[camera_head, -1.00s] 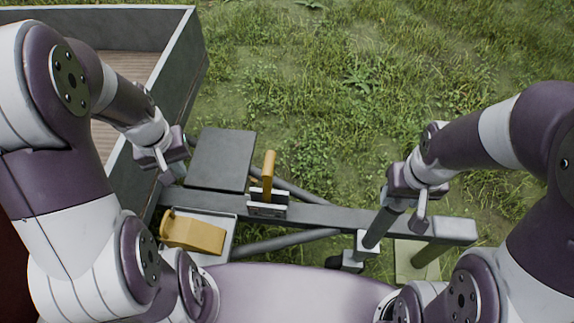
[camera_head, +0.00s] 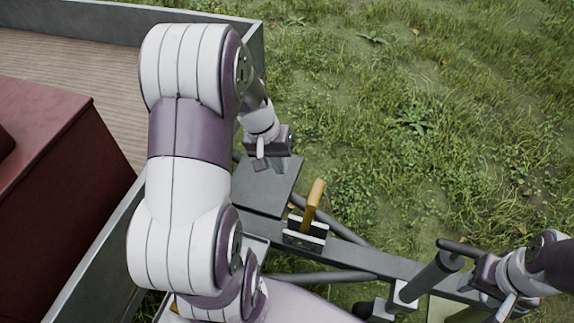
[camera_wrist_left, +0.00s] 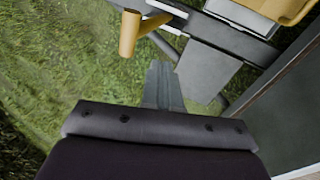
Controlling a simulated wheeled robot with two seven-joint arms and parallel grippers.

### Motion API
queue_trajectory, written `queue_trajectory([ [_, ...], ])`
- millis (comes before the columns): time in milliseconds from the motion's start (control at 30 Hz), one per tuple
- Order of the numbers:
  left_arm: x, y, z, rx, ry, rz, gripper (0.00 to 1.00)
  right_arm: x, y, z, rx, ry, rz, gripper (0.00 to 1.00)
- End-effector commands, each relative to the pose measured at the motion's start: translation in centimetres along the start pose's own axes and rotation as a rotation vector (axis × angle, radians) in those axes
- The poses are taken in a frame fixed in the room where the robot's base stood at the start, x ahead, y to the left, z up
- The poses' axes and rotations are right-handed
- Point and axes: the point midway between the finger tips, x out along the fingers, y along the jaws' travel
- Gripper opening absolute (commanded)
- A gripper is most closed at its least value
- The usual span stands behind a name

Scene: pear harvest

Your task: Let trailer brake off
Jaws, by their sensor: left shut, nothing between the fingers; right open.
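The brake lever (camera_head: 315,198) has a yellow-orange grip and leans slightly right above its grey slotted bracket (camera_head: 305,232) on the trailer's drawbar (camera_head: 355,258). In the left wrist view the lever's yellow grip (camera_wrist_left: 129,35) is at upper left, beyond my fingers and apart from them. My left gripper (camera_head: 261,164) is shut and empty, above the grey plate (camera_head: 267,190) and up-left of the lever. Its fingers (camera_wrist_left: 164,85) also show in the left wrist view. My right gripper (camera_head: 508,303) is open at lower right, beside the jack post (camera_head: 430,278); whether it touches the jack's crank is unclear.
The trailer bed's grey wall (camera_head: 90,268) and a dark red box (camera_head: 60,190) are at left. A yellow block (camera_wrist_left: 288,8) is at the top right of the left wrist view. Grass (camera_head: 420,110) beyond the drawbar is open.

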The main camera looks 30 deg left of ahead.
Motion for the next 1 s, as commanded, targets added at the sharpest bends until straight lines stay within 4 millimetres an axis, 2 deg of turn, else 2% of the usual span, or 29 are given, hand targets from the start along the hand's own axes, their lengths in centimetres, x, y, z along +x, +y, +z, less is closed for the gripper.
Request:
queue_trajectory([
  [100, 2.9, 0.0, 0.1, 0.001, -0.004, 0.000, 0.00, 0.6, 0.0, 0.1, 0.000, 0.000, 0.000, 0.51],
  [333, 7.7, 0.0, 0.1, 0.001, -0.003, -0.001, 0.00, 1.4, 0.0, 0.2, 0.000, 0.000, 0.000, 0.51],
  [400, 7.9, 1.4, -0.1, 0.005, -0.001, 0.000, 0.00, 1.0, 0.0, 0.1, 0.000, 0.000, 0.000, 0.51],
  [600, 9.0, 3.1, -0.2, 0.002, 0.000, 0.000, 0.00, 0.9, 0.0, 0.1, 0.000, 0.000, 0.000, 0.51],
  [1000, 9.2, 3.5, -0.3, 0.000, 0.001, -0.001, 0.00, 0.9, 0.0, 0.1, 0.000, 0.000, 0.000, 0.51],
])
